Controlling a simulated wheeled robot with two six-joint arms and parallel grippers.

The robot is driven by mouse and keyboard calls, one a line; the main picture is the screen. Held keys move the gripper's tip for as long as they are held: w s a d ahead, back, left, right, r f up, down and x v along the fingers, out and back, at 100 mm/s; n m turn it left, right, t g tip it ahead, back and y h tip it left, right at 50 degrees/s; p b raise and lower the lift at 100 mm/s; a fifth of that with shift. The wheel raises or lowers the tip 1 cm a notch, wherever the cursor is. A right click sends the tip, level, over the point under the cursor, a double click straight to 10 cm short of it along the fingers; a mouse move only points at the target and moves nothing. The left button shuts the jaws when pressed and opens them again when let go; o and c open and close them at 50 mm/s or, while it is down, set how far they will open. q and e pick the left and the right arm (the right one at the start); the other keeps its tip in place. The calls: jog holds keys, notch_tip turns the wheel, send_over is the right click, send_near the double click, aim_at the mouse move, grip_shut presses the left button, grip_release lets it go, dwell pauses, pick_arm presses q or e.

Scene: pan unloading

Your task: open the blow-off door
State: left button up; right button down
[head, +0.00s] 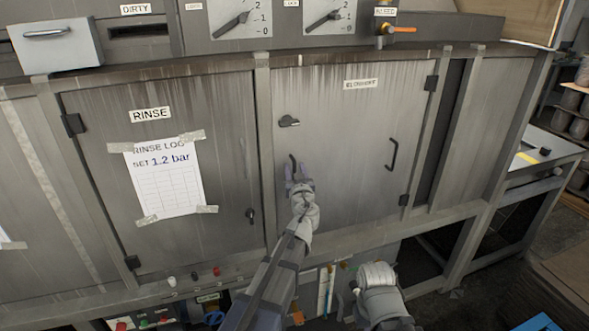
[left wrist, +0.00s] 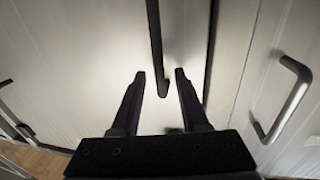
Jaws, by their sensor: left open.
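The blow-off door (head: 345,150) is a grey metal panel and looks shut. Its label (head: 360,84) is near the top, and its hinges are on the right edge. A dark latch (head: 289,121) sits at its upper left. A dark bar handle (head: 392,155) is at its right. My left gripper (head: 298,174) is open in front of the door's left part, below the latch. In the left wrist view a dark bar (left wrist: 156,50) hangs from the top, its lower end between the open fingertips (left wrist: 159,74). I cannot tell whether they touch it. My right gripper's fingers do not show.
The rinse door (head: 165,240) with a taped paper log (head: 165,178) is on the left. Dials (head: 240,20) and an orange-handled valve (head: 398,29) are above. A lower shelf with small items runs underneath. A side table (head: 535,150) stands at the right.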

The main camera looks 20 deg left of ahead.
pick_arm(q)
jog(key=shift+w+a, duration=0.25)
jog(key=shift+w, duration=0.2)
grip_shut()
dwell(1.1)
